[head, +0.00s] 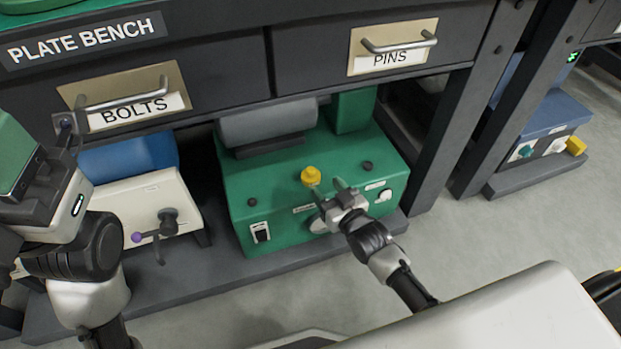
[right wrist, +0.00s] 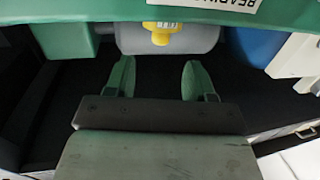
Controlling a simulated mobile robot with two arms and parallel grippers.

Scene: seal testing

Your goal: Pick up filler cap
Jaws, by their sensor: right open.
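The filler cap (head: 310,176) is a small yellow knob on the top of a green machine (head: 240,190) under the bench. It also shows in the right wrist view (right wrist: 161,36), beyond the fingertips and roughly in line with the gap between them. My right gripper (head: 327,188) is open and empty. Its two green fingers point toward the machine just right of the cap and in front of it in the head view. In the right wrist view the fingers (right wrist: 157,75) are well apart with nothing between them. My left arm is at the left edge; its fingers cannot be made out.
Bench drawers marked BOLTS (head: 138,108) and PINS (head: 393,57) overhang the machine. A grey cylinder (head: 268,122) and a green block (head: 353,110) stand behind the cap. A white machine with a purple-knobbed lever (head: 168,220) stands left. Open floor (head: 490,225) lies right.

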